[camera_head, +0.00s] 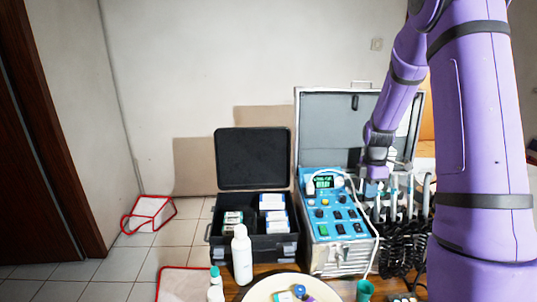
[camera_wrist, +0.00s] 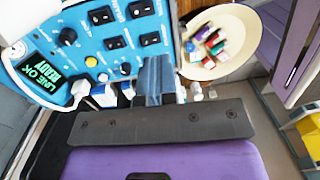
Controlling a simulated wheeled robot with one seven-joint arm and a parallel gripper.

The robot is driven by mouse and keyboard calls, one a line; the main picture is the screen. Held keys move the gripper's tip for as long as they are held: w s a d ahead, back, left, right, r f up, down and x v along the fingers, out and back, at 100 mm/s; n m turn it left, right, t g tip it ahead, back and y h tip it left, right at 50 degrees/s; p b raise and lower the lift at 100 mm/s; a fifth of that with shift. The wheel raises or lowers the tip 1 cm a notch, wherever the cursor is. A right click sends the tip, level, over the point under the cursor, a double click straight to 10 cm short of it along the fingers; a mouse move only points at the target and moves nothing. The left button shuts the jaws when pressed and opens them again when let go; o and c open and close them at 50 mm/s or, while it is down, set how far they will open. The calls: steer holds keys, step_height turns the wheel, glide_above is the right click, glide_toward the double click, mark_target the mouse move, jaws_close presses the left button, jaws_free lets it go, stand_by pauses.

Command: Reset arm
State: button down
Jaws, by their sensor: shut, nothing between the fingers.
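My gripper (camera_head: 372,190) hangs at the end of my purple arm, over the right side of the open dental unit. In the wrist view its blue-grey fingers (camera_wrist: 154,82) are together with nothing between them. They overlap the edge of the blue control panel (camera_head: 338,222). The panel also shows in the wrist view (camera_wrist: 100,65), with black switches, knobs and a lit green screen (camera_wrist: 42,78) reading "LINE OK READY". Whether the fingers touch the panel I cannot tell.
Handpieces and coiled black hoses (camera_head: 400,235) hang right of the panel, close to my gripper. A black case (camera_head: 282,247) with boxes stands left of the unit. A white bottle (camera_head: 242,260) and a round cream tray (camera_head: 262,287) stand in front.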

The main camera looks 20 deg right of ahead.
steer(key=shift+r, duration=0.1)
steer(key=s+a+r+m+t, duration=0.2)
steer(key=s+a+r+m, duration=0.15)
steer(key=a+r, duration=0.45)
steer(key=s+a+r+m+t, duration=0.1)
steer(key=s+a+r+m, duration=0.3)
steer(key=r, duration=0.6)
steer(key=s+a+r+m+t, duration=0.1)
steer(key=s+a+r+m, duration=0.2)
steer(key=s+a, duration=0.2)
steer(key=s+a+r+m+t, duration=0.2)
steer(key=s+a+r+m, duration=0.1)
steer(key=s, duration=0.8)
steer(key=a+m, duration=0.1)
steer(key=a, duration=0.1)
steer(key=shift+s+a+r, duration=0.15)
steer(key=shift+s+a, duration=0.1)
steer(key=shift+a, duration=0.05)
